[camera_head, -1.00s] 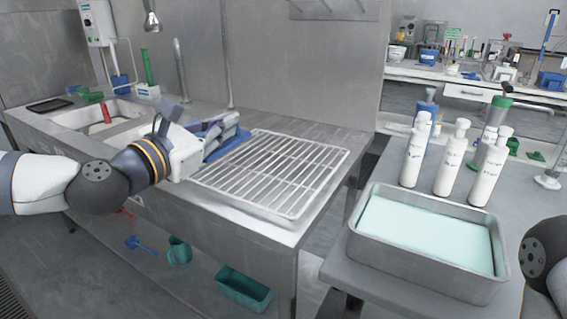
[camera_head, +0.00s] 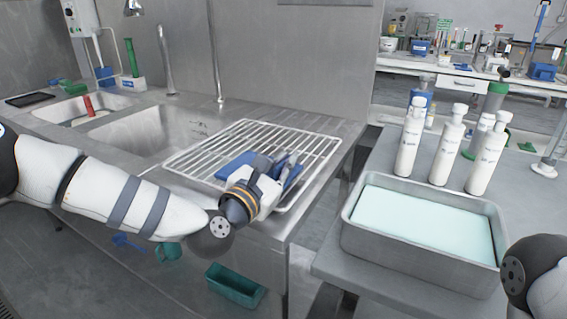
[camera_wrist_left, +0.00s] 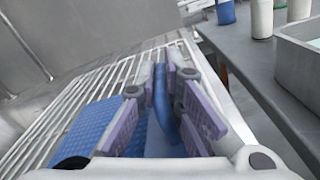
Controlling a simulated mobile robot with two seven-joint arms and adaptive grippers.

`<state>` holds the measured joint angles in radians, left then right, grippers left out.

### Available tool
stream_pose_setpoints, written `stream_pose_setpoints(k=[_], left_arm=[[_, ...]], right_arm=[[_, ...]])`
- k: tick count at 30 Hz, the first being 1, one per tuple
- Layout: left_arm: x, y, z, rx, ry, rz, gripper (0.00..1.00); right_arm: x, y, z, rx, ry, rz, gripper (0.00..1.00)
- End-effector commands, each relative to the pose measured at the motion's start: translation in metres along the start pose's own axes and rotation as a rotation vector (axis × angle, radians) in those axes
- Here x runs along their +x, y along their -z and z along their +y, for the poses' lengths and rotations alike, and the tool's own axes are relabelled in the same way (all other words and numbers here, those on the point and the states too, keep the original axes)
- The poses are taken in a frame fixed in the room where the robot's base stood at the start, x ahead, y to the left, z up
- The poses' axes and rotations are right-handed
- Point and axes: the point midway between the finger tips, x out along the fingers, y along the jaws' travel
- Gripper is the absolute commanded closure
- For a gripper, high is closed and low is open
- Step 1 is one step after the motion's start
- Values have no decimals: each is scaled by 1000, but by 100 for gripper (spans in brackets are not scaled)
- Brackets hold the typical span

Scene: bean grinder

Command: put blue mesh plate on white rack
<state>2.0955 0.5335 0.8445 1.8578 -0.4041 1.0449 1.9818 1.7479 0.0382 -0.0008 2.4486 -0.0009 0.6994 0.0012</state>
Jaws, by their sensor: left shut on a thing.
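The blue mesh plate (camera_head: 236,164) is over the front part of the white wire rack (camera_head: 195,158) in the head view, partly hidden by my gripper. In the left wrist view the plate (camera_wrist_left: 88,133) spreads below the fingers, with its raised blue edge between them. My left gripper (camera_head: 285,166) is shut on the plate; its fingers also show in the wrist view (camera_wrist_left: 160,95). I cannot tell whether the plate touches the rack (camera_wrist_left: 60,112). My right gripper is out of view; only part of my right arm shows at the right edge.
The rack lies on the steel counter beside the sink (camera_head: 85,108). On the right table stand a metal tray of pale blue liquid (camera_head: 400,262) and several white bottles (camera_head: 448,150). A gap separates counter and table. A green bin (camera_head: 235,285) sits below.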

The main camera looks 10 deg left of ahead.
Motion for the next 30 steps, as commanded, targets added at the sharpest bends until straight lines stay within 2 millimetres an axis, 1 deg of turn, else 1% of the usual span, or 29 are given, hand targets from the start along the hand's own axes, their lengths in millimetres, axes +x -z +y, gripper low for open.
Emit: stream_pose_setpoints(k=[5,9,10,12,27,30], left_arm=[[0,-3,1,0,-2,-4,100],[0,3,0,-1,-1,-1,100],[0,2,0,-1,-1,-1,88],[0,2,0,0,-1,-1,72],[0,2,-1,0,1,0,72],[0,-3,1,1,-1,-3,72]], right_arm=[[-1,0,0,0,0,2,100],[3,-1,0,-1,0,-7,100],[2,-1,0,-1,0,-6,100],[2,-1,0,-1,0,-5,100],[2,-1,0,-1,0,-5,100],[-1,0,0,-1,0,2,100]])
